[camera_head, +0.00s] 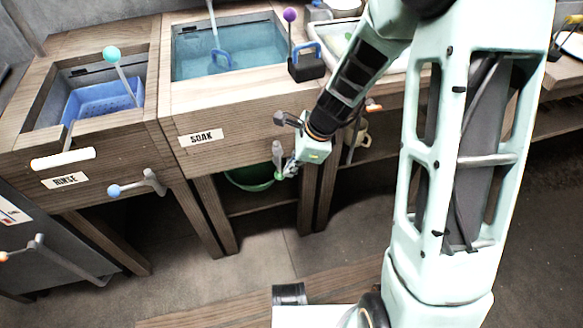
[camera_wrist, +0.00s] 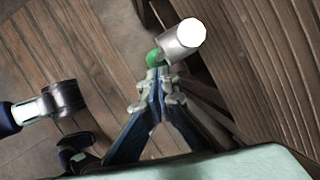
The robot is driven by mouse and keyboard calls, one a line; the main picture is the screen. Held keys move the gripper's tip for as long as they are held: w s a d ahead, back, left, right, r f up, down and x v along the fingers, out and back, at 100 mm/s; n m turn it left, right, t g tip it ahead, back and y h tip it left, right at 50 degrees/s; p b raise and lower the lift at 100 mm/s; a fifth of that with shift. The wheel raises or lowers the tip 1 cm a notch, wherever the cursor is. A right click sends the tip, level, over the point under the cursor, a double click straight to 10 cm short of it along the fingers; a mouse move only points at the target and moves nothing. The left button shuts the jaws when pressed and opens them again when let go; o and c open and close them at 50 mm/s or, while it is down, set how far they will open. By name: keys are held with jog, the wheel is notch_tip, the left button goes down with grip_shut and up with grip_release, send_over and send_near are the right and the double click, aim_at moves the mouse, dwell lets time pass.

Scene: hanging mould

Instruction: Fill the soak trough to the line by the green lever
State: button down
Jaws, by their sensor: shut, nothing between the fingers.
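The soak trough (camera_head: 262,88) is a wooden basin behind the label "SOAK" (camera_head: 202,138). Blue-green water (camera_head: 245,58) stands in it, below the rim; I cannot make out a fill line. The green lever (camera_head: 278,152) is a grey metal handle on the trough's front, pointing down with a green tip. In the wrist view its green tip (camera_wrist: 153,58) is beside a bright metal cylinder (camera_wrist: 185,39). My gripper (camera_head: 289,170) is shut and empty, right beside the green tip. In the wrist view its fingertips (camera_wrist: 158,76) are just below the tip; I cannot tell whether they touch.
The rinse trough to the left holds a blue basket (camera_head: 100,101) and has a blue-tipped lever (camera_head: 140,186) on its front. A dark block (camera_head: 307,67) with a blue handle sits on the soak trough's right edge. A green tub (camera_head: 250,180) stands underneath. Wooden legs flank my gripper.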

jog(key=shift+a+f+y+b, duration=0.15)
jog(key=shift+a+y+b, duration=0.05)
jog(key=shift+y+b, duration=0.25)
